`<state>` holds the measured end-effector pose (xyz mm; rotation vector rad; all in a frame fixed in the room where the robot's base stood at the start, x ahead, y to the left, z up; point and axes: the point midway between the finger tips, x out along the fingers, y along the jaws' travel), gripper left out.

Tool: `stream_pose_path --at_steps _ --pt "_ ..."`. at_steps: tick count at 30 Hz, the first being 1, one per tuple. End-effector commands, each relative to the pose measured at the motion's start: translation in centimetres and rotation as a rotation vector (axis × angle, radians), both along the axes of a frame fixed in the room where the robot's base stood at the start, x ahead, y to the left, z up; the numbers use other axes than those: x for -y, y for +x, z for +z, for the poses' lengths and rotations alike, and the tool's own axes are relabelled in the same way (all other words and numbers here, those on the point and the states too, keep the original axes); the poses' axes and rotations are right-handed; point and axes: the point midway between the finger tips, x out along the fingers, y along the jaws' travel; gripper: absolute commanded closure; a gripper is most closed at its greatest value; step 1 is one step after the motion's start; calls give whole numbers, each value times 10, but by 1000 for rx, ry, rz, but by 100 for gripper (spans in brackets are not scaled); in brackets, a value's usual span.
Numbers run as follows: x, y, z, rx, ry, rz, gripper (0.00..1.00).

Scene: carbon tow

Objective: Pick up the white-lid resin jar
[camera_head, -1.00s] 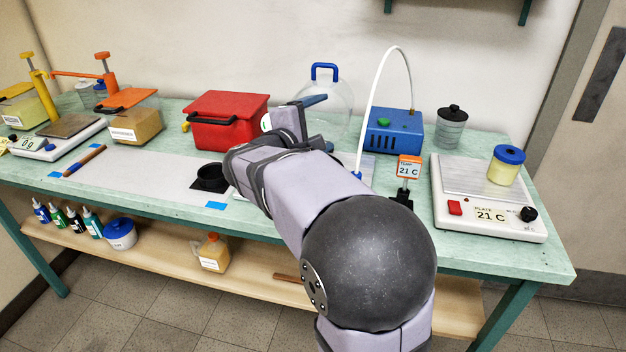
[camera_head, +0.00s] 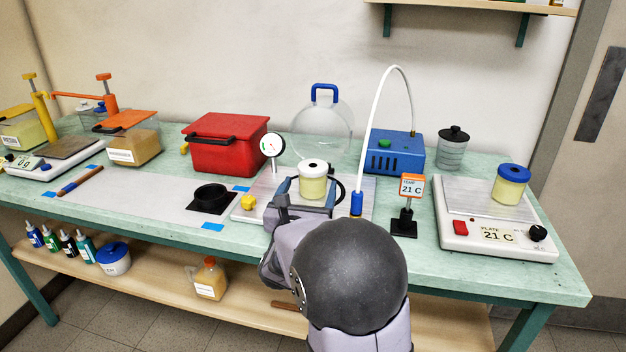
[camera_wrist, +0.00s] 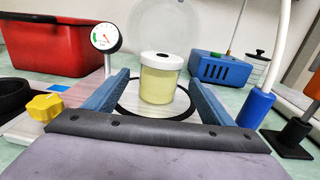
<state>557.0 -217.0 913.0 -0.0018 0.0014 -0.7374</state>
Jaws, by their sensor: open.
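The white-lid resin jar (camera_head: 313,181) stands upright, with pale yellow contents and a dark spot in the middle of its white lid. It stands on a light plate (camera_head: 357,205) inside a dark ring. In the wrist view the jar (camera_wrist: 161,80) is ahead, between my gripper's two blue fingers. My gripper (camera_wrist: 160,98) is open, with a gap on both sides of the jar. In the head view my gripper (camera_head: 308,195) is low at the plate, partly hidden by my arm. The fingers do not visibly touch the jar.
A dial gauge (camera_head: 272,146) and yellow knob (camera_head: 248,202) are left of the jar. A blue-ended hose (camera_head: 356,204) is close on its right. A clear dome (camera_head: 323,128) stands behind. A blue-lid jar (camera_head: 510,184) sits on the hot plate (camera_head: 464,238).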

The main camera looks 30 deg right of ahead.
Motion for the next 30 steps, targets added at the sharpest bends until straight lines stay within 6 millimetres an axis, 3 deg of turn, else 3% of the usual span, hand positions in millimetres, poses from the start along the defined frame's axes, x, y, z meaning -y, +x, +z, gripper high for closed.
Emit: stream_pose_path --at_steps 8,19,28,30 --pt "7 8 0 0 1 -1 23" --pt "34 38 2 3 2 -1 23" --pt "36 41 1 1 1 1 23" --pt "36 41 1 1 1 1 40"
